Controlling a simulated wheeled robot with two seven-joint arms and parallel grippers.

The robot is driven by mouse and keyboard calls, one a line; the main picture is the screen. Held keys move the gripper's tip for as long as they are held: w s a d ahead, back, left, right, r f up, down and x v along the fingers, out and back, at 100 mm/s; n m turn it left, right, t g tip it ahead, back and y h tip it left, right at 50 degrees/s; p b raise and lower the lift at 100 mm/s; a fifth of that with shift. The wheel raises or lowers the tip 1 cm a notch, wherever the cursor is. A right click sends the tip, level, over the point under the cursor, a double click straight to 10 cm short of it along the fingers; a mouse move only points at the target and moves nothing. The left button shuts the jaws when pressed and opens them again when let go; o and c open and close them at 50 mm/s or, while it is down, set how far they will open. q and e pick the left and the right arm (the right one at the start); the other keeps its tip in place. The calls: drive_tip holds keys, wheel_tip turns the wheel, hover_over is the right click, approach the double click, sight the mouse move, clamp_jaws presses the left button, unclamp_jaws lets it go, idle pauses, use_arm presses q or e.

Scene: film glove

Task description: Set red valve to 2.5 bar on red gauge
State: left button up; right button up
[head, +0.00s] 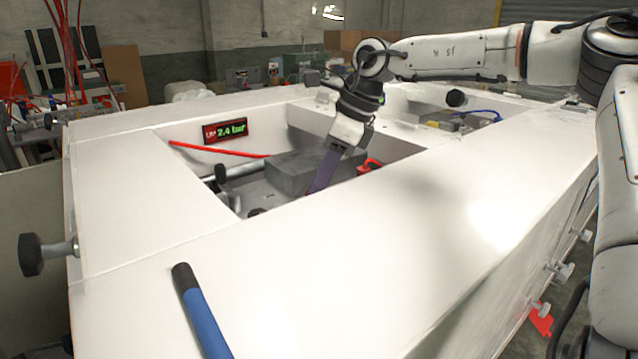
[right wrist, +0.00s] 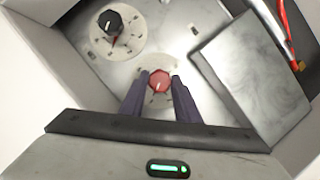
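The red gauge (head: 225,131) is a small display on the inner wall of the white box, reading 2.4 bar in green. The red valve (right wrist: 158,81) is a small round knob with a white pointer mark on the metal panel. My right gripper (right wrist: 160,78) reaches down into the box's opening and also shows in the head view (head: 318,188). Its two purple fingers are on either side of the red valve, with no clear gap visible. The valve is hidden in the head view. My left gripper is not in view.
A black knob (right wrist: 110,22) on a round dial sits beside the red valve. A grey block (head: 302,172) stands close to my right fingers, and a red pipe (head: 215,149) runs nearby. White walls (head: 420,185) surround the opening. A blue handle (head: 203,320) is at the front.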

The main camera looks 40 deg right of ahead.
drive_tip(key=shift+f+b, duration=0.1)
drive_tip(key=shift+b, duration=0.3)
drive_tip(key=shift+m+b, duration=0.3)
drive_tip(key=shift+m, duration=0.3)
drive_tip(key=o, duration=1)
drive_tip(key=shift+o, duration=0.2)
drive_tip(key=v, duration=1)
drive_tip(key=shift+s+a+r, duration=0.15)
drive_tip(key=shift+s+r, duration=0.05)
drive_tip(key=shift+r, duration=0.05)
drive_tip(key=shift+f, duration=0.1)
